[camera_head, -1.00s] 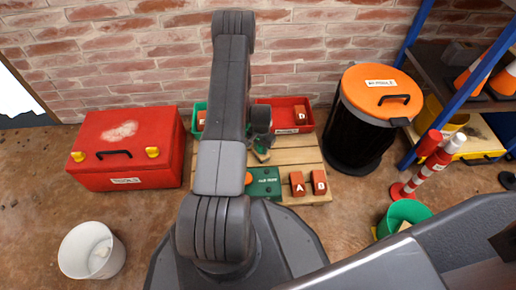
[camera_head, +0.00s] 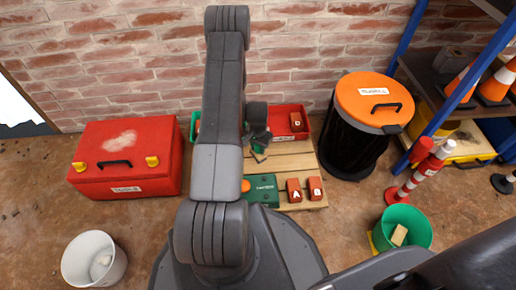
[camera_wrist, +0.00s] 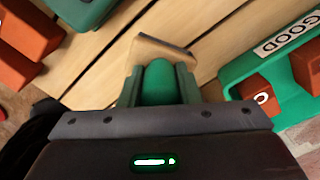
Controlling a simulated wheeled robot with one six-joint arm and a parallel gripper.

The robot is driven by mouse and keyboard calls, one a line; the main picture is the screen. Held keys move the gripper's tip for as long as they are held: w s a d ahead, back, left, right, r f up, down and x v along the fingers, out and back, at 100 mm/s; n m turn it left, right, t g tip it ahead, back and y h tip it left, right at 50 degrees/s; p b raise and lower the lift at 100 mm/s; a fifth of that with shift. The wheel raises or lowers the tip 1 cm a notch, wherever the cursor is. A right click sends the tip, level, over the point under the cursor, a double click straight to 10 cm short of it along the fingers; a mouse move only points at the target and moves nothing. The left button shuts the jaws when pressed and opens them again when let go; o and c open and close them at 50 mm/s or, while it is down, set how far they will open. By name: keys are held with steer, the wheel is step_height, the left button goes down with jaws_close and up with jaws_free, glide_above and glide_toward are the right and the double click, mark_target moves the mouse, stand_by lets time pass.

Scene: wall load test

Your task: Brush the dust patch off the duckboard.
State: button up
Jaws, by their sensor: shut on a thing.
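The duckboard (camera_head: 290,160) is a pale slatted wooden board by the brick wall, partly hidden by my arm. My gripper (camera_head: 258,150) is over it, small and mostly hidden behind my arm. In the wrist view my gripper (camera_wrist: 158,80) is shut on a rounded green handle (camera_wrist: 158,88). A tan piece with a dark edge (camera_wrist: 160,50) shows beyond the handle; it looks like a brush head, over the slats (camera_wrist: 110,75). Contact with the board cannot be told. I make out no dust patch on the visible slats. A pale dusty patch (camera_head: 119,142) shows on the red toolbox lid.
A green case (camera_head: 264,188) and orange-red blocks (camera_head: 293,190) stand on the board's front. A red bin (camera_head: 286,123) and a green bin marked GOOD (camera_wrist: 262,62) stand along its back. The red toolbox (camera_head: 140,175) is left, a black drum (camera_head: 350,142) right.

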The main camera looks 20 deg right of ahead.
steer(key=shift+r+p, duration=0.8)
steer(key=shift+r, duration=0.65)
steer(key=shift+w, duration=0.1)
